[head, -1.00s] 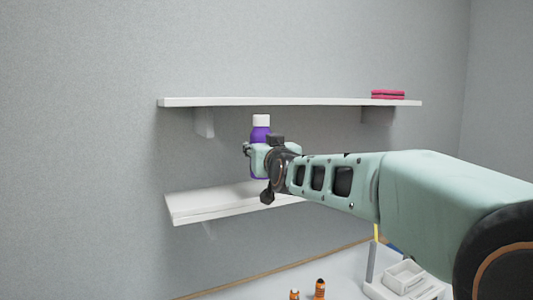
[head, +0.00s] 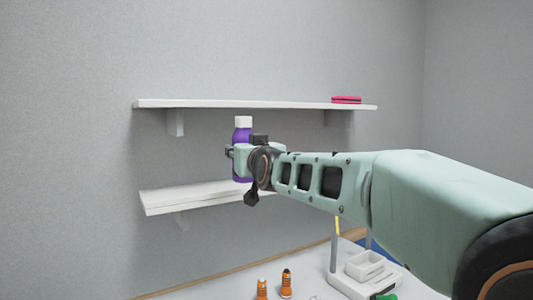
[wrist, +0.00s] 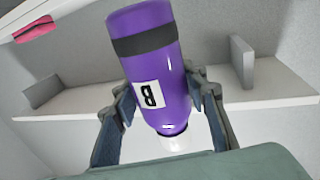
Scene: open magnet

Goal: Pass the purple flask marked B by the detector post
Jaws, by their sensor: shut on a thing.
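The purple flask (head: 243,134) has a white cap and stands about upright between the two shelves in the head view. My gripper (head: 240,158) is shut around its middle. The wrist view shows the flask (wrist: 150,55) with a dark band and a white label marked B, one finger on each side of it. In the head view its base overlaps the lower shelf, and I cannot tell whether it touches. Thin grey posts (head: 334,252) with a yellow strip rise from the table at lower right; I cannot tell whether one is the detector post.
The upper shelf (head: 230,103) holds a pink item (head: 346,99). The lower shelf (head: 165,200) looks clear where visible. Two orange bottles (head: 286,284) and a white tray (head: 364,267) are on the table (head: 210,291). My arm hides part of the right side.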

